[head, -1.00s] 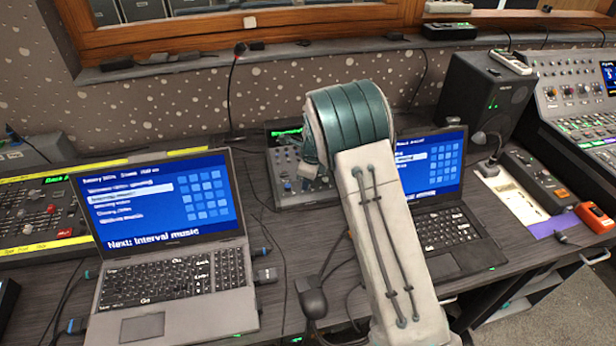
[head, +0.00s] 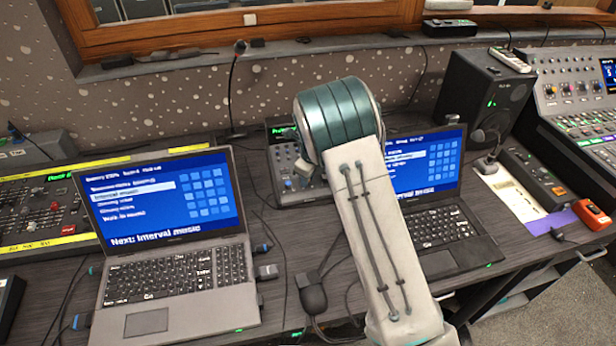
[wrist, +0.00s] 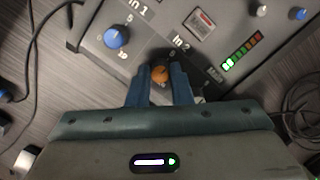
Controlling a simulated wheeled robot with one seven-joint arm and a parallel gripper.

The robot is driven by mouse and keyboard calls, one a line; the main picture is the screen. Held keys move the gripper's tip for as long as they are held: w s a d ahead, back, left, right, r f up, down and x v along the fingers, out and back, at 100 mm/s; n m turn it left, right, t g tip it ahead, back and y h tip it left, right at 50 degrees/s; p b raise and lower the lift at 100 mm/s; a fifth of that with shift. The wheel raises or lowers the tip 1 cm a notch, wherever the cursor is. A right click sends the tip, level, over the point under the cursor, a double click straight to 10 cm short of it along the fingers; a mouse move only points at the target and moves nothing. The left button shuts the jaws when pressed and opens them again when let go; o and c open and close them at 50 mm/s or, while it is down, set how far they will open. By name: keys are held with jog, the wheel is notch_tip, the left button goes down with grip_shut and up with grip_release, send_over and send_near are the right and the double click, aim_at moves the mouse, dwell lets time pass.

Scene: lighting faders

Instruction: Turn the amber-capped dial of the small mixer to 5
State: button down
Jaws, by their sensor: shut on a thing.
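The amber-capped dial (wrist: 160,76) sits under the "In 2" label on the small grey mixer (wrist: 160,17) in the wrist view. My gripper (wrist: 160,71) is shut on this dial, with one blue finger on each side of it. The fingers and the gripper body cover parts of the dial's scale, and I cannot read where the dial points. In the head view the small mixer (head: 283,150) stands between two laptops. My arm hides much of it, and the dial and fingertips do not show there.
A blue-capped dial (wrist: 117,36) under "In 1" is up and left of my fingers. A lit level meter (wrist: 241,52) is to their right. The left laptop (head: 175,240) and right laptop (head: 440,215) flank the mixer. A black speaker (head: 485,95) stands behind the right laptop.

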jog(key=c, duration=1.3)
grip_release()
jog(key=shift+r, duration=0.1)
jog(key=v, duration=1.3)
jog(key=shift+r, duration=0.35)
